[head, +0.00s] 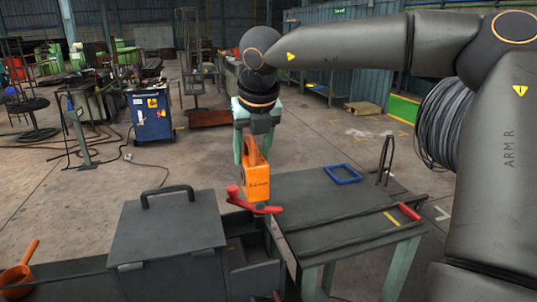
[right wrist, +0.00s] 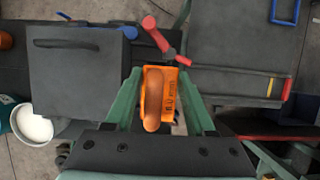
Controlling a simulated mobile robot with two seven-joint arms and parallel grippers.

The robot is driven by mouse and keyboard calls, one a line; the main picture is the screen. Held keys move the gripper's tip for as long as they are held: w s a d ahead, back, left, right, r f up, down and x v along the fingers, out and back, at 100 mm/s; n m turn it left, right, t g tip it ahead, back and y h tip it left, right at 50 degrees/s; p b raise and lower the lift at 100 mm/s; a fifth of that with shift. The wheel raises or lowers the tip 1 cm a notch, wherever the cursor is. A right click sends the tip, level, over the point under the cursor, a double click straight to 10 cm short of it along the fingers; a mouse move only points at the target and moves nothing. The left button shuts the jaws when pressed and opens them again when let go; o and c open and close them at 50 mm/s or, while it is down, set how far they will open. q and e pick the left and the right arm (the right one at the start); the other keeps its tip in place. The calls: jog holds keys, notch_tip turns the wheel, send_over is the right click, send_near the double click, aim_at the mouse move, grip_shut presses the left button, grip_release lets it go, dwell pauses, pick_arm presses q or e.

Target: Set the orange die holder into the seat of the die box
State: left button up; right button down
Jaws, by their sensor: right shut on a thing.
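The orange die holder (head: 257,183), with dark lettering and a loop handle on top, hangs upright between the green fingers of my right gripper (head: 253,150). In the right wrist view the holder (right wrist: 172,88) sits between both fingers, which close on its sides. Below it in the head view is a red-handled lever (head: 255,207); I cannot tell whether they touch. The dark grey box (head: 168,240) with a black handle on its lid stands left of the holder, with open dark compartments (head: 243,252) beside it. The seat itself is not clearly visible. My left gripper is not in view.
A grey table (head: 325,205) to the right carries a blue frame (head: 342,174), a rail with a red grip (head: 409,212) and a black wire stand (head: 385,160). An orange scoop (head: 18,272) lies at far left. The table's middle is largely clear.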

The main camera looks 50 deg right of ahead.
jog(key=shift+f+b, duration=3.15)
jog(key=shift+f, duration=1.35)
notch_tip(320, 180, down, 5)
jog(key=b, duration=0.5)
jog(key=shift+w, duration=0.1)
jog(key=shift+f, duration=0.1)
jog(key=shift+f+b, duration=0.15)
jog(key=shift+b, duration=0.35)
jog(key=shift+f, duration=0.2)
